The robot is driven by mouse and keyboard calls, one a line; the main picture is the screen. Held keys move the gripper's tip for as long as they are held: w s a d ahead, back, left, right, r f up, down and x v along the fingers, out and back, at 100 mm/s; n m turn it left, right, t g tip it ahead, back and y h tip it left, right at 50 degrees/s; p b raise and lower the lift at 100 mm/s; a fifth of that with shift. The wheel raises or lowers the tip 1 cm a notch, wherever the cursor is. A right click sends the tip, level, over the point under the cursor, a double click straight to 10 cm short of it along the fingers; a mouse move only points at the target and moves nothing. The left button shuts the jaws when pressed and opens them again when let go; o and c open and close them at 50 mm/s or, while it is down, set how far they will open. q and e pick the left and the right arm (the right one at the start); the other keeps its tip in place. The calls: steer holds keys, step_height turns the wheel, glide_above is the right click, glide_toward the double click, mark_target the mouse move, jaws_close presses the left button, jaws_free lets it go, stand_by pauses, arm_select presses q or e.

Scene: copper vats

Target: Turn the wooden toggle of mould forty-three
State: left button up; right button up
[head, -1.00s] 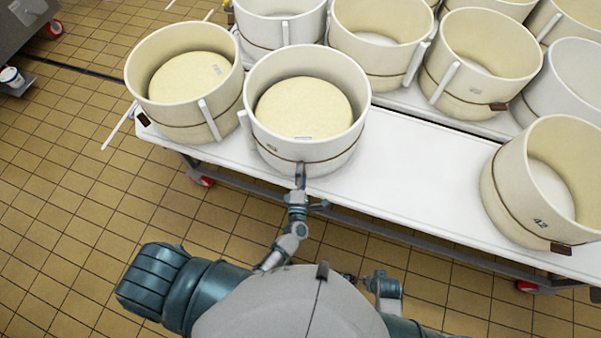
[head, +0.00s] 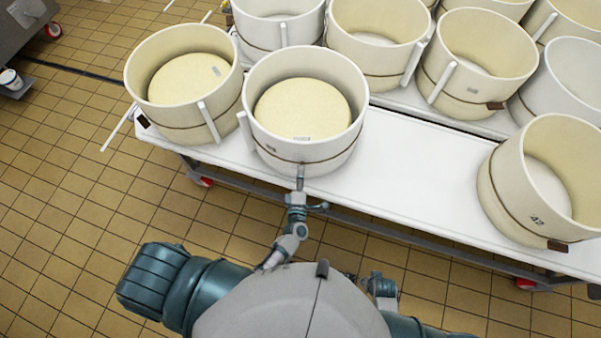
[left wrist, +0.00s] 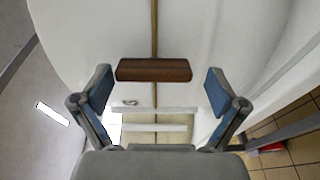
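A cream mould (head: 330,157) with a cheese-like disc (head: 302,108) inside stands at the table's front edge. Its number is too small to read. My left gripper (head: 300,172) is at its front wall, below the rim. In the left wrist view, the dark brown wooden toggle (left wrist: 154,70) lies crosswise to the thin brown band (left wrist: 154,25) of the mould. My left gripper (left wrist: 158,88) is open there, one finger off each end of the toggle, with gaps on both sides. A folded part of my right arm shows at the bottom; its fingers cannot be made out.
The white table (head: 420,170) is clear between this mould and a mould marked 42 (head: 495,195) on the right. Another filled mould (head: 170,115) stands close on the left. Several empty moulds stand behind. Tiled floor (head: 70,190) lies in front.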

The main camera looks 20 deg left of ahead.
arm_select(q)
steer(key=shift+w+r, duration=0.1)
steer(key=shift+r, duration=0.05)
steer(key=v, duration=1.2)
stand_by(0.3)
steer(key=s+d+f+m+g+h+p, duration=0.1)
steer(key=s+f+m+g+h, duration=0.1)
steer(key=f+m+g+h, duration=0.4)
steer(key=s+d+f+m+g+h+p, duration=0.1)
steer(key=s+f+m+h, duration=0.15)
steer(key=f+m, duration=0.6)
steer(key=s+a+f+m+g+y, duration=0.4)
steer(key=s+a+f+m+g, duration=0.4)
steer(key=s+a, duration=0.4)
steer(key=shift+s+a+f+g, duration=0.2)
steer(key=shift+s+f+g, duration=0.1)
steer(key=shift+s+f, duration=0.35)
arm_select(e)
steer(key=s+f, duration=0.3)
steer(key=f, duration=0.2)
steer(key=shift+d, duration=0.25)
